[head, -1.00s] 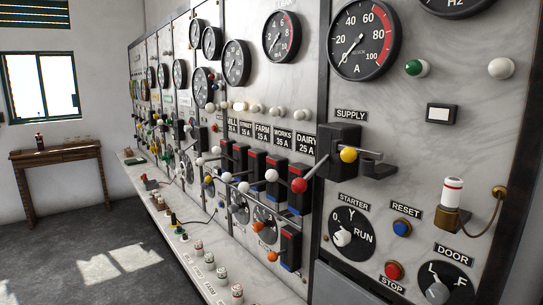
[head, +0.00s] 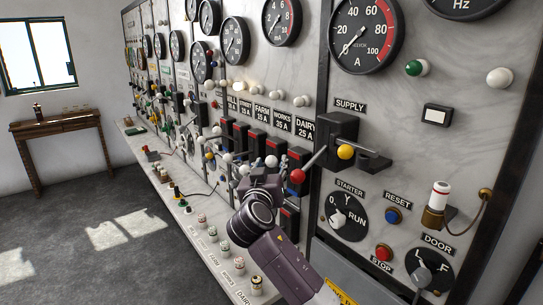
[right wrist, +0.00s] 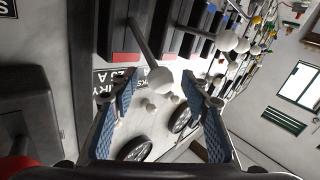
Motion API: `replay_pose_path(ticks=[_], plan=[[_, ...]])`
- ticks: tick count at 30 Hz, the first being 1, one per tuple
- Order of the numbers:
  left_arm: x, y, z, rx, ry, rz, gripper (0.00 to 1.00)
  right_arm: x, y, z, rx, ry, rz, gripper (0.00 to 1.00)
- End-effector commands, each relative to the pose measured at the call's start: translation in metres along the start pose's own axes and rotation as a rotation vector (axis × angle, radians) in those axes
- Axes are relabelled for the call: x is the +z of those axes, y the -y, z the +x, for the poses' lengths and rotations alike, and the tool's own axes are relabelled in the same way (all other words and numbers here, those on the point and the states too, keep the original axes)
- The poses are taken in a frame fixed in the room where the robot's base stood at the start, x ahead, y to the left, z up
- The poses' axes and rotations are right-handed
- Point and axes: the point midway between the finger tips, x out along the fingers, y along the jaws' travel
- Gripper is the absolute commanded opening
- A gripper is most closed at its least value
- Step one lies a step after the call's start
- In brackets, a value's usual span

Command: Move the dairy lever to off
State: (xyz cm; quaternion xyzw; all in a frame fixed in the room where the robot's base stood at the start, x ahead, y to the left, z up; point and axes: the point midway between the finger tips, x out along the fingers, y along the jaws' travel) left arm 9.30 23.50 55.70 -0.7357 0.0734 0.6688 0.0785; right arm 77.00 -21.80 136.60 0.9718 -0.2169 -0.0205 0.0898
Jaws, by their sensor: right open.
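The dairy lever's white ball knob (head: 271,161) shows in the head view just above my right gripper (head: 264,172), near the DAIRY label (head: 305,128). My right gripper is open, in front of the row of breakers. In the right wrist view the knob (right wrist: 161,80) on its grey rod lies between the two open blue-padded fingers (right wrist: 160,105), with clear space on both sides. The rod comes out of a black breaker with a red strip (right wrist: 125,57). Part of the dairy breaker is hidden behind my gripper in the head view. My left gripper is not in view.
A red knob (head: 298,177) on a rod from the SUPPLY box is close to the right of my gripper. A yellow knob (head: 345,152) is farther right. Other white-knobbed levers (head: 228,158) crowd the left.

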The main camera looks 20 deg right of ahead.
Motion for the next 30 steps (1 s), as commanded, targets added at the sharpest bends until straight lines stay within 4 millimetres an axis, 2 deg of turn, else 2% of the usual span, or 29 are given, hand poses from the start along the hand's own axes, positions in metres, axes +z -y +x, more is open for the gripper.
replay_pose_path(ticks=[1,7,17,28,30], plan=[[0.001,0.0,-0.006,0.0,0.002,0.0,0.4,-0.003,0.0,0.006,0.0,-0.001,-0.002,0.43],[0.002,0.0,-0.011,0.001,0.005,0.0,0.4,-0.001,0.001,0.018,-0.002,-0.001,-0.001,0.43],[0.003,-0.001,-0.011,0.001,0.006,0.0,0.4,0.0,0.001,0.02,-0.002,-0.001,0.0,0.41],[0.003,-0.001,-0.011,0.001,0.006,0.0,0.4,0.001,0.001,0.02,-0.002,0.0,0.0,0.01],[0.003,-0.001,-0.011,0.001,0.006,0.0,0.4,0.001,0.001,0.02,-0.002,0.0,0.0,0.0]])
